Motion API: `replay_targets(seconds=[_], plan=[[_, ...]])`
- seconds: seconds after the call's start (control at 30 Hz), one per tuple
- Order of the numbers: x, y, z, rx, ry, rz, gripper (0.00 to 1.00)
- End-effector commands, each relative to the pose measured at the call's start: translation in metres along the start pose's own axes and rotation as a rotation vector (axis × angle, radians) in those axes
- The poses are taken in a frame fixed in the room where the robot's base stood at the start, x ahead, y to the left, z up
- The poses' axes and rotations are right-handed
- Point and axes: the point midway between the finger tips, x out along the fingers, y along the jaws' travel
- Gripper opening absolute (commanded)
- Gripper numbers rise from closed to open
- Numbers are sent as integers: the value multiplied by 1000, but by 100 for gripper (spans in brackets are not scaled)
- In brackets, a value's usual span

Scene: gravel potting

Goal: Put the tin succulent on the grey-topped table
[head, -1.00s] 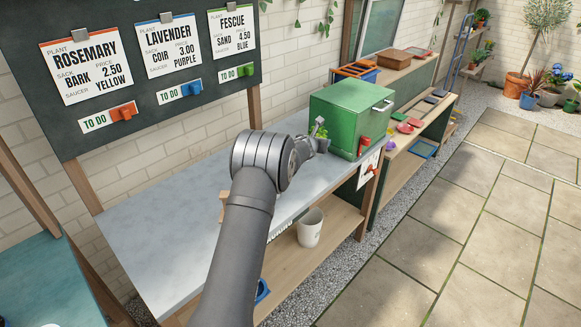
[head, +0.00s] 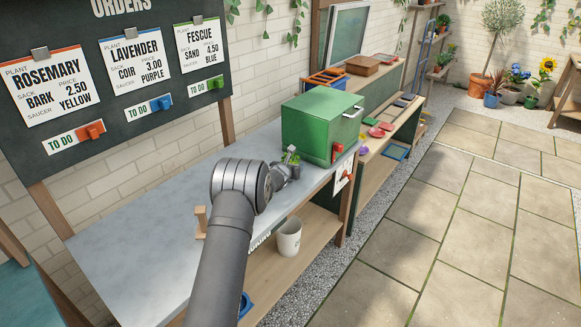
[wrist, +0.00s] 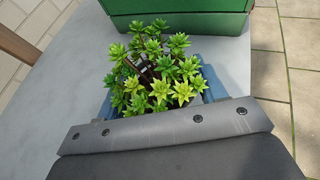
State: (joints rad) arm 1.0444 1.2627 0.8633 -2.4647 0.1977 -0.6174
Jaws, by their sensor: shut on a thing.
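The tin succulent (wrist: 157,75) fills the middle of the wrist view, with bright green rosettes above a blue-grey tin whose front is hidden by my gripper. My gripper (head: 288,164) is shut on it. In the head view the plant (head: 290,153) is small, close in front of the green box's left side. A long table with a grey top (head: 130,245) runs under my arm, and the plant is over its far end. I cannot tell whether the tin touches the top.
A green box (head: 318,128) with a red latch stands at the table's far end, just beyond the plant. A small wooden block (head: 201,221) stands nearer on the top. A white bucket (head: 289,238) is on the lower shelf. The near grey top is clear.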

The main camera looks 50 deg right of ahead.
Motion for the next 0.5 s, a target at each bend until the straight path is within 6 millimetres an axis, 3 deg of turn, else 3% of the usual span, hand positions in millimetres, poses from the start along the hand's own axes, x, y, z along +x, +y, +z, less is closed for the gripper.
replay_targets(seconds=[0.13, 0.17, 0.27, 0.5], plan=[[1, 0, -2, -1, 0, 0, 33], [1, 0, -3, -1, 0, 0, 66], [1, 0, -3, -1, 0, 0, 86], [1, 0, -3, -1, 0, 0, 86]])
